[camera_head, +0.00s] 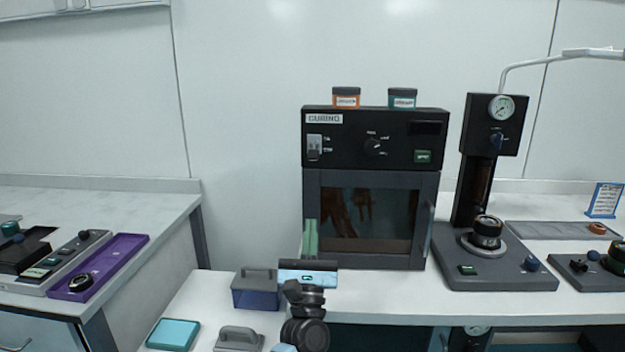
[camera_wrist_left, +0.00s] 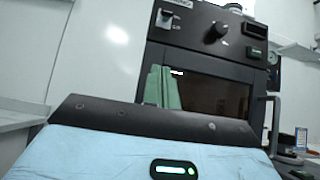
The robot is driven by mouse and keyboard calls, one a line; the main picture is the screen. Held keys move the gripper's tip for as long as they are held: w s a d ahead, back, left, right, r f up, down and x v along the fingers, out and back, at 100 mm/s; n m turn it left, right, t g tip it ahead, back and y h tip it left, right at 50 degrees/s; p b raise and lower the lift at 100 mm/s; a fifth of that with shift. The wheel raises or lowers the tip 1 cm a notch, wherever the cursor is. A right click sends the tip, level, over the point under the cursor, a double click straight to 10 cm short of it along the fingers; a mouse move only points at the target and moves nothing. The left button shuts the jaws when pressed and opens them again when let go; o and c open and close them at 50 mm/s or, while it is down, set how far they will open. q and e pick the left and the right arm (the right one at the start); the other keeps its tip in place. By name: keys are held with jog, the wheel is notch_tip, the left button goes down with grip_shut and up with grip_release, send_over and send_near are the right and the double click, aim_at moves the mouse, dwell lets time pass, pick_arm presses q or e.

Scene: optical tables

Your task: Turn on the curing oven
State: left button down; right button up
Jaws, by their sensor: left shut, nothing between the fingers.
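The black curing oven (camera_head: 375,180) stands on the white bench at the centre, with its windowed door closed. Its panel has a toggle switch (camera_head: 314,147) at the left, a round knob (camera_head: 373,146) in the middle, a dark display (camera_head: 427,128) and a green button (camera_head: 423,156) at the right. The wrist view also shows the switch (camera_wrist_left: 165,18), knob (camera_wrist_left: 217,31) and green button (camera_wrist_left: 254,54). My left gripper (camera_head: 310,223) is shut and empty, its green fingers upright in front of the door's left edge, below the switch. They also show in the wrist view (camera_wrist_left: 161,72). My right gripper is out of view.
Lidded boxes (camera_head: 257,288) and a teal case (camera_head: 173,334) lie at the front left. The door handle (camera_head: 430,232) sticks out at the right.

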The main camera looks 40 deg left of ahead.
aim_at(313, 155)
pick_arm(q)
jog(key=p+x, duration=0.2)
jog(key=x, duration=0.8)
jog(key=shift+r, duration=0.1)
jog(key=r+p, duration=0.1)
jog(key=s+r, duration=0.1)
jog(key=d+r+p, duration=0.1)
jog(key=shift+s+r+p, duration=0.1)
jog(key=shift+s+p, duration=0.2)
jog(key=shift+w, duration=0.1)
